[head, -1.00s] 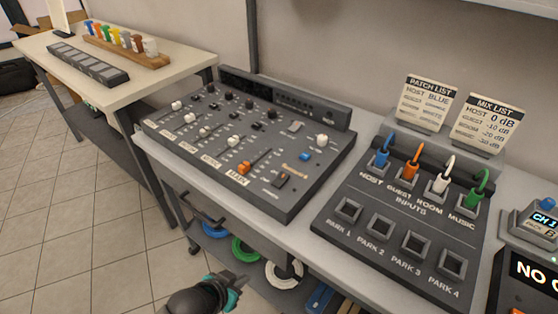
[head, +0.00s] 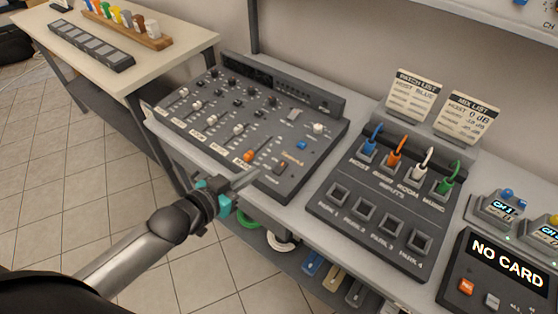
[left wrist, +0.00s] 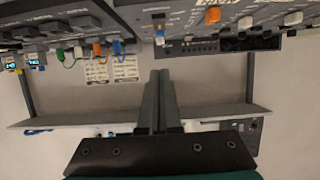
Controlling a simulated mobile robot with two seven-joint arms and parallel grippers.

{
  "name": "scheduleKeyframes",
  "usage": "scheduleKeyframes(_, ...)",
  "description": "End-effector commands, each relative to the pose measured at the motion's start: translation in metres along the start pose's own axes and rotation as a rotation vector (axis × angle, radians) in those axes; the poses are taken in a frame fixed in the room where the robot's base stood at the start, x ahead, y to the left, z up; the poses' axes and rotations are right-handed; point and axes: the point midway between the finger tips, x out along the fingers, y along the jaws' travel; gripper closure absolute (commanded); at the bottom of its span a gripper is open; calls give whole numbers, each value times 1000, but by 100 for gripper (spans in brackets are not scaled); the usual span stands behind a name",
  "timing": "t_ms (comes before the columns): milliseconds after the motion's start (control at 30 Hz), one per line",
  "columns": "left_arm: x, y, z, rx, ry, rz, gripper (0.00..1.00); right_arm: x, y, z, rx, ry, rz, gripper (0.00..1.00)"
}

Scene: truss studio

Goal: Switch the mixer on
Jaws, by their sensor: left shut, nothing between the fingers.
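The grey mixer (head: 215,140) lies on the bench, with knobs, white and orange faders and a blue button (head: 301,145). A small dark rocker switch (head: 280,168) sits at its near right corner. My left gripper (head: 256,177) is shut and empty, its fingertips close to the front edge of the mixer near that switch. I cannot tell whether they touch. In the left wrist view the closed fingers (left wrist: 160,78) point toward the mixer (left wrist: 225,42), which shows upside down at the top. My right gripper is not in view.
Right of the mixer is a patch panel (head: 322,201) with several coloured plugs. Two list cards (head: 412,95) stand behind it. A display reading NO CARD (head: 496,258) is at far right. A side table (head: 165,62) stands left. Cable rolls (head: 281,243) hang below.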

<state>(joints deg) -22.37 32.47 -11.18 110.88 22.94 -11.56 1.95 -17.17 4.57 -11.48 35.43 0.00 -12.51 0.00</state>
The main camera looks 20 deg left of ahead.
Motion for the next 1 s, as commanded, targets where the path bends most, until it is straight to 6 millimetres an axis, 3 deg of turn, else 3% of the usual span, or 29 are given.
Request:
scheduleKeyframes(267, 10, 0, 0, 0, 1, -1, 100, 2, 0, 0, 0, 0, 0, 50)
scheduleKeyframes(900, 104, 0, 1, 0, 0, -1, 100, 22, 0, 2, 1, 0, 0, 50)
scheduleKeyframes(1000, 113, 0, 14, 1, -4, -1, 100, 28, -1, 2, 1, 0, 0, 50)
